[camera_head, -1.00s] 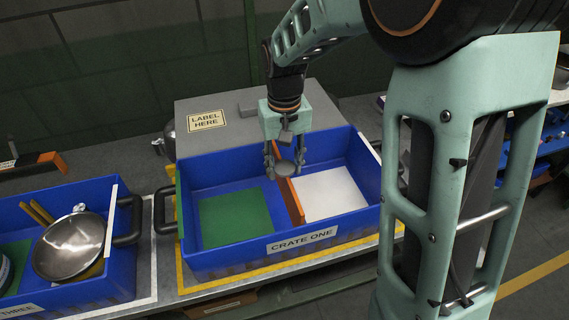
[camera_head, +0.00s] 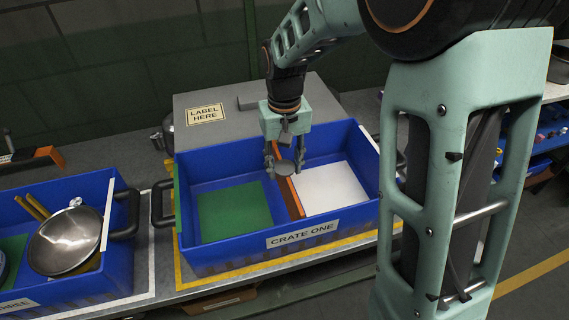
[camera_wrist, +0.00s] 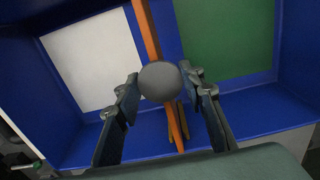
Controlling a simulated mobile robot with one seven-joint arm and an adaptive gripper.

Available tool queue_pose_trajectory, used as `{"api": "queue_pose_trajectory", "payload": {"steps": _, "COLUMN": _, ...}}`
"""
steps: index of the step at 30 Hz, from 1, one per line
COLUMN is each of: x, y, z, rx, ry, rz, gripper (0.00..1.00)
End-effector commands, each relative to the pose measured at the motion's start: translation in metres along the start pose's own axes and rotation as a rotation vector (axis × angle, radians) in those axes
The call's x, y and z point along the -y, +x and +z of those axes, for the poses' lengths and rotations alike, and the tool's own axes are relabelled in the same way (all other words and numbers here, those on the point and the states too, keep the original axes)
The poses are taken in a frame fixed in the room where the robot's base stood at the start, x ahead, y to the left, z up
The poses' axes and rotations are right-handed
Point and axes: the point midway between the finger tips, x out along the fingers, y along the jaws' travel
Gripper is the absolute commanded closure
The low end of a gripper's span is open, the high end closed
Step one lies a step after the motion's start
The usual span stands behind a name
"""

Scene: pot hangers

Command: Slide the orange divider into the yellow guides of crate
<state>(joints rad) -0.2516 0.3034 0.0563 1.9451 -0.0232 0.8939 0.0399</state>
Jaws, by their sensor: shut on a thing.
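The blue crate (camera_head: 225,258), labelled CRATE ONE, stands on the bench with a green panel on the left of its floor and a white panel on the right. The orange divider (camera_head: 291,195) stands between these panels, inside the crate. It also shows edge-on in the wrist view (camera_wrist: 149,35). My gripper (camera_head: 285,166) is shut on the divider at a grey round knob (camera_wrist: 160,81) above it. Yellowish guide strips (camera_wrist: 181,118) flank the divider's end at one crate wall in the wrist view. The guides at the opposite wall are hidden in the head view.
A grey box (camera_head: 206,114) with a LABEL HERE sign stands behind the crate. Another blue crate (camera_head: 110,262) on the left holds a metal bowl (camera_head: 64,242) and yellow strips. My arm covers much of the right side.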

Motion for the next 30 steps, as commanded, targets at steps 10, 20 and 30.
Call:
{"api": "queue_pose_trajectory", "payload": {"steps": 10, "x": 0.000, "y": 0.010, "z": 0.000, "rx": 0.000, "ry": 0.000, "rz": 0.000, "gripper": 1.00}}
{"api": "queue_pose_trajectory", "payload": {"steps": 20, "x": 0.000, "y": 0.018, "z": 0.000, "rx": -0.001, "ry": 0.000, "rz": 0.000, "gripper": 1.00}}
{"api": "queue_pose_trajectory", "payload": {"steps": 30, "x": 0.000, "y": 0.026, "z": 0.000, "rx": -0.001, "ry": 0.000, "rz": 0.000, "gripper": 1.00}}
